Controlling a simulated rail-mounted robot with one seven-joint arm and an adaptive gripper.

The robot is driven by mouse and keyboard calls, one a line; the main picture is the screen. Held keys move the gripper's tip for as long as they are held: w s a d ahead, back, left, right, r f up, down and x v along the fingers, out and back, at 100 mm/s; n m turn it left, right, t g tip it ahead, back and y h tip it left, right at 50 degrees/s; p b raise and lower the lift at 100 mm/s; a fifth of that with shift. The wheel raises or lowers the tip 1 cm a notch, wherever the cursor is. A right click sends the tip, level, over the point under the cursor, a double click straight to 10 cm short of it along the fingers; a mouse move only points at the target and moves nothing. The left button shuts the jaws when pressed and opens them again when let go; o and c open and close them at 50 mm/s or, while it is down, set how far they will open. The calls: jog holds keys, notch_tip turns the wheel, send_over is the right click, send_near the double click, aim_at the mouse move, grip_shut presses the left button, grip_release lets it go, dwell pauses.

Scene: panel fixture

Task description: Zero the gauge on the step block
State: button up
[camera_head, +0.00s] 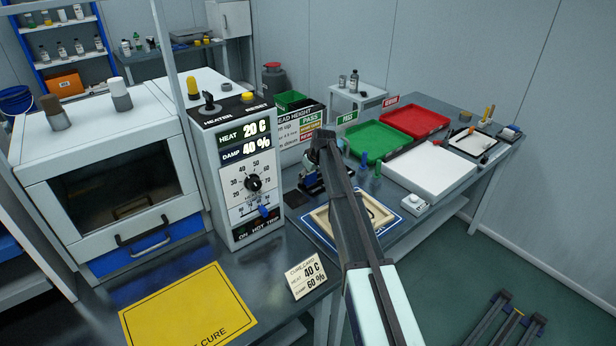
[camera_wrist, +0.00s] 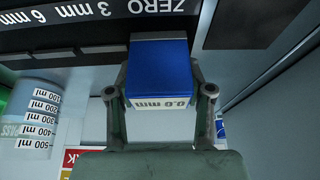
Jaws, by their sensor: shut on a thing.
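In the wrist view my gripper (camera_wrist: 160,98) is shut on the gauge (camera_wrist: 160,65), a blue-topped body with a pale face reading "0.0 mm". The step block (camera_wrist: 60,38) is a dark bar behind it, lettered "ZERO 3 mm 6 mm". The gauge overlaps the bar just below the lettering. Whether its underside touches a step cannot be seen. In the head view my gripper (camera_head: 325,148) is at the back of the bench, in front of the bead height sign (camera_head: 299,130). My arm hides much of the gauge and block there.
A tan frame (camera_head: 322,218) lies on a blue-edged mat in front, partly behind my arm. Green (camera_head: 378,140) and red (camera_head: 415,121) trays and a white board (camera_head: 430,168) lie further right. The control box (camera_head: 235,170) stands left.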

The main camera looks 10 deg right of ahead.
jog(key=shift+r+p, duration=1.55)
jog(key=shift+r, duration=2.4)
jog(key=shift+s, duration=0.1)
